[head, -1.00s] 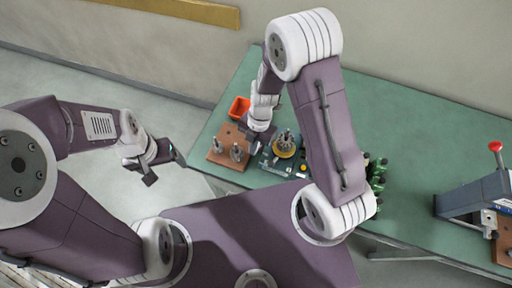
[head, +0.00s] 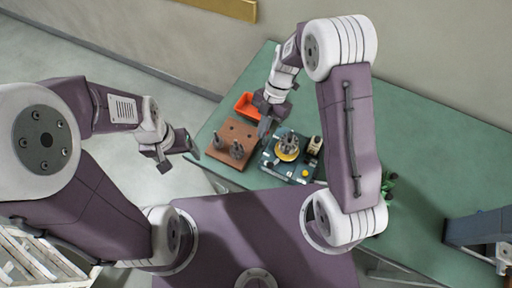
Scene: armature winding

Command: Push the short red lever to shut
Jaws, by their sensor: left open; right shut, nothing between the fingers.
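I cannot make out a short red lever in the head view; it is hidden, too small to tell or outside the frame. A dark blue-green fixture plate (head: 273,164) lies on the green table, carrying a yellow ring with a grey metal armature (head: 288,143). A yellow button (head: 305,173) is at its front, and a small cream and black part (head: 314,146) is at its right. My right gripper (head: 266,128) is shut and empty, just left of and behind the armature. My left gripper (head: 178,158) is open and empty, off the table's left edge.
A brown block (head: 217,151) with grey metal parts is left of the fixture. An orange-red bin (head: 246,104) stands behind it. A blue-grey device (head: 476,228) is cut off at the right edge.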

